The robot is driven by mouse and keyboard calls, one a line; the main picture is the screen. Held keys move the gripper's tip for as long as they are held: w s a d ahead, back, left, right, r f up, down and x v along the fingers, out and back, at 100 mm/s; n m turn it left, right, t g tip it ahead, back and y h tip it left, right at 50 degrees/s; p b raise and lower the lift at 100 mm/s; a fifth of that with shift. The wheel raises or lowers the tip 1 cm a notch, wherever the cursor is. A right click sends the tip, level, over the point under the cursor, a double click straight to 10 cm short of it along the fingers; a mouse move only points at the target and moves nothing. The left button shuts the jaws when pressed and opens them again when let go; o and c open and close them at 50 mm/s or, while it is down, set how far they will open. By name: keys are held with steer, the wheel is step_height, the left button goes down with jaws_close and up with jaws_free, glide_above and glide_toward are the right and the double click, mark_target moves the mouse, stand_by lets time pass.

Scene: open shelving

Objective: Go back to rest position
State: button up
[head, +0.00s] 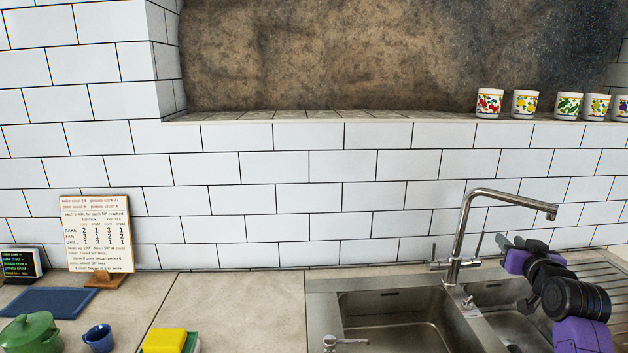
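My arm, black and purple, reaches in from the lower right over the sink. Its far end, with my gripper (503,243), is small and dark beside the tap, in front of the tiled wall. I cannot make out whether its fingers are apart or together, and I see no object held there. The near part of the arm covers some of the right basin and the drainboard.
A steel sink (325,290) with a tall tap (462,230) fills the lower right. Several patterned cups (489,103) line the ledge. At lower left are a recipe board (97,235), blue mat (45,303), green pot (28,335), blue mug (99,338) and yellow block (165,341).

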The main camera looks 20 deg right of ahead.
steer(key=s+a+f+t, duration=0.1)
steer(key=s+a+f, duration=0.3)
steer(key=a, duration=0.5)
steer(key=s+a+f+t, duration=0.1)
steer(key=s+a+f, duration=0.2)
steer(key=s+a, duration=0.4)
steer(key=s+a+f+t, duration=0.1)
steer(key=s+a+f, duration=0.25)
steer(key=a, duration=0.65)
steer(key=s+a+n+y, duration=0.2)
steer(key=s+a, duration=0.4)
steer(key=s, duration=0.4)
steer(key=s+a+f+n+g+y, duration=0.1)
steer(key=s+a+n+y, duration=0.1)
steer(key=s+a, duration=0.4)
steer(key=s+a+f+n+g+y, duration=0.1)
steer(key=s+a, duration=0.5)
steer(key=s, duration=0.8)
steer(key=n+y, duration=0.1)
steer(key=y, duration=0.1)
steer(key=shift+s+a+f+y, duration=0.15)
steer(key=shift+a+y, duration=0.2)
steer(key=shift+y, duration=0.05)
